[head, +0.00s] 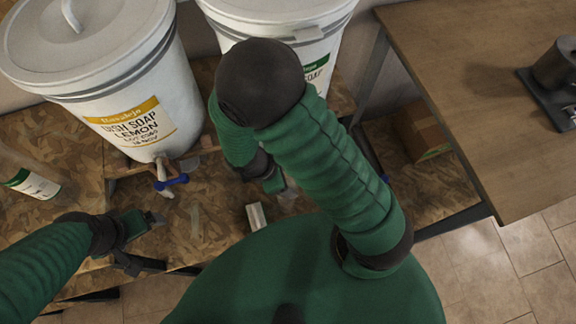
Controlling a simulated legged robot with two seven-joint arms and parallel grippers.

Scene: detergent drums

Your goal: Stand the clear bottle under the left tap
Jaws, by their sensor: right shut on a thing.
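The left tap (168,181), with a blue handle, sticks out low from the front of the left white drum (125,75), which has a yellow lemon dish soap label. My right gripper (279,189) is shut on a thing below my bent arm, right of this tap. The held thing looks clear and is mostly hidden by my arm, so its tilt cannot be told. My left gripper (153,238) is open and empty, near the front of the board shelf, below and left of the left tap.
A second white drum (300,30) with a green label stands right of the first, partly behind my arm. A pale bottle with a green-banded label (32,184) lies at the far left. A wooden table (480,90) fills the right, with a cardboard box (424,130) beneath.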

